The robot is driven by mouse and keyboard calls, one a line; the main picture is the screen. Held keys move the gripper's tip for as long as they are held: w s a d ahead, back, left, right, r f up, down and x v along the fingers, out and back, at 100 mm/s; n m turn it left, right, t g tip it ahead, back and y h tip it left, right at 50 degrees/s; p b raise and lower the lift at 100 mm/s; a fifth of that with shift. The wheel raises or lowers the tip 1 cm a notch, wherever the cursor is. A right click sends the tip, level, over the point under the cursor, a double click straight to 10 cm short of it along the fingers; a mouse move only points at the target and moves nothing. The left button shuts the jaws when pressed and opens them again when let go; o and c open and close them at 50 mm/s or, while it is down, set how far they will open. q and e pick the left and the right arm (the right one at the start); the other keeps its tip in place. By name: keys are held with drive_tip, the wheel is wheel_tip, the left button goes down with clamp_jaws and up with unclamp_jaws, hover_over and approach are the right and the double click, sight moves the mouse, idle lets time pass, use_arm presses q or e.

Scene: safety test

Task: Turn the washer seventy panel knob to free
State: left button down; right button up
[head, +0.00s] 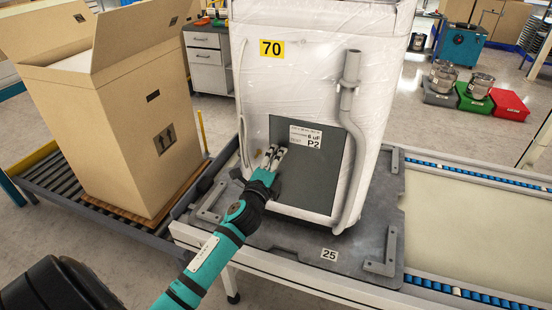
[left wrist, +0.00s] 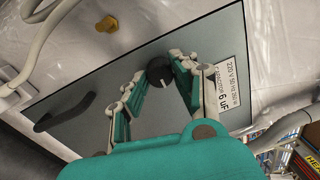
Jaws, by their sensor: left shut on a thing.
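The white washer (head: 330,75), wrapped in plastic with a yellow "70" label (head: 271,48), stands upright on a dark base plate (head: 290,250). Its grey panel (head: 336,168) is on the lower front and also shows in the left wrist view (left wrist: 85,75). The round black panel knob (left wrist: 158,72) sits near the white "6 uF" label (left wrist: 219,80). My left gripper (head: 273,153) is at the panel's left part, its fingers on either side of the knob and shut on it. In the head view the gripper hides the knob. My right gripper is not in view.
A black handle (left wrist: 65,116) and a brass fitting (left wrist: 107,24) lie near the knob. A grey hose (head: 352,130) hangs on the washer's right side. A large open cardboard box (head: 105,130) stands on rollers at left. The conveyor (head: 480,235) at right is clear.

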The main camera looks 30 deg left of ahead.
use_arm(q)
drive_tip(key=c, duration=1)
unclamp_jaws()
drive_tip(key=shift+c, duration=0.2)
drive_tip(key=v, duration=1.2)
drive_tip(key=shift+a, duration=0.1)
